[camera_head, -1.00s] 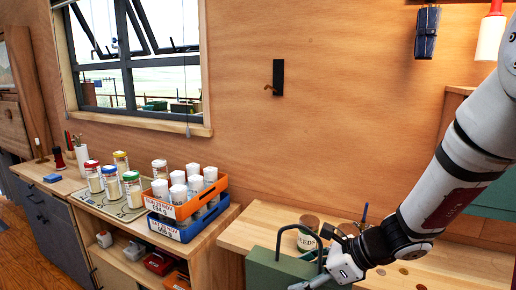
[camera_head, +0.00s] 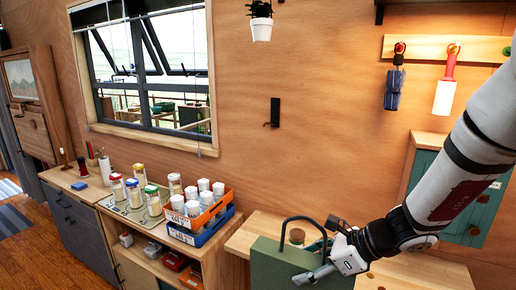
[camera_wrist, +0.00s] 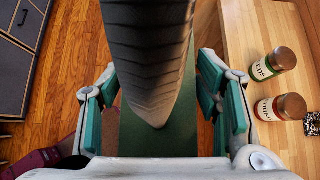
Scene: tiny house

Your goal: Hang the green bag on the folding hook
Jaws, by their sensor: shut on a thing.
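The green bag (camera_head: 272,262) is a boxy dark green bag with a stiff black arched handle, at the bottom centre of the head view. My gripper (camera_head: 326,262) is shut on the bag at its right side, by the handle. In the wrist view the thick dark handle (camera_wrist: 150,60) runs between the teal pads of my gripper (camera_wrist: 160,112), with the green bag (camera_wrist: 165,140) beneath it. The folding hook (camera_head: 274,111) is a black wall plate with a small brown hook at its lower left. It is bare, above the bag and clear of it.
A wooden counter (camera_head: 420,272) lies under my arm, with jars (camera_wrist: 281,107) on it. An orange crate (camera_head: 186,220) of white-lidded jars stands at left. Tools (camera_head: 393,88) and a potted plant (camera_head: 261,25) hang on the wall. The wall around the hook is clear.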

